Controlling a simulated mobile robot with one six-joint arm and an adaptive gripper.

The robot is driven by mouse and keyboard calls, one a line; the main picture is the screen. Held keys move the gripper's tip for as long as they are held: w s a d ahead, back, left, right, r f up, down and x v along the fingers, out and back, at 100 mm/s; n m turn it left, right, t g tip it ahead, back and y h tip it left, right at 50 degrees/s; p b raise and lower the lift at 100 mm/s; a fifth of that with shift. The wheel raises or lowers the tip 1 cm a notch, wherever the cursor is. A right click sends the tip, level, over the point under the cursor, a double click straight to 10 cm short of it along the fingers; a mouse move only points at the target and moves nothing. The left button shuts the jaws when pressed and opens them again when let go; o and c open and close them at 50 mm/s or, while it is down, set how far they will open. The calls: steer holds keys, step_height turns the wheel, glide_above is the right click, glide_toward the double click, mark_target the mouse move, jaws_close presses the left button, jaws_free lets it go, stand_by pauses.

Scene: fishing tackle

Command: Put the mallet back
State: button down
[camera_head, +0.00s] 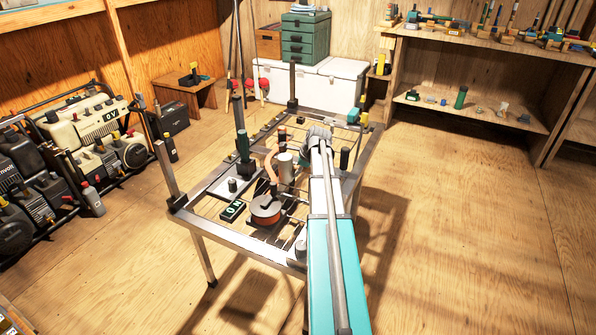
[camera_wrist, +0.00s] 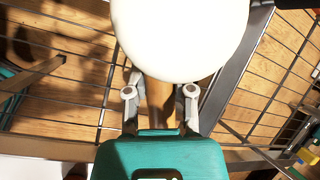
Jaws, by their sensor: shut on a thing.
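In the wrist view, the mallet shows as a large round white head (camera_wrist: 180,40) close to the camera, with a brown wooden handle (camera_wrist: 160,108) below it. My gripper (camera_wrist: 159,92) is shut on the handle, one grey finger on either side. The head covers the upper middle of this view. In the head view, my gripper (camera_head: 318,135) is over the right part of the metal-framed table (camera_head: 352,188). I cannot clearly make out the mallet there.
Wire bars span the table, with upright posts at its corners. A red-brown reel (camera_head: 266,208), a dark box (camera_head: 232,211) and a pale cylinder (camera_head: 286,168) crowd its left and front. White chests (camera_head: 335,85) stand behind. The floor at right is clear.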

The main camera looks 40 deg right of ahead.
steer(key=shift+f, duration=0.15)
steer(key=shift+c, duration=2.3)
jaws_free()
steer(key=shift+r, duration=0.2)
steer(key=p+v, duration=1)
steer(key=v, duration=0.2)
steer(key=shift+p, duration=0.35)
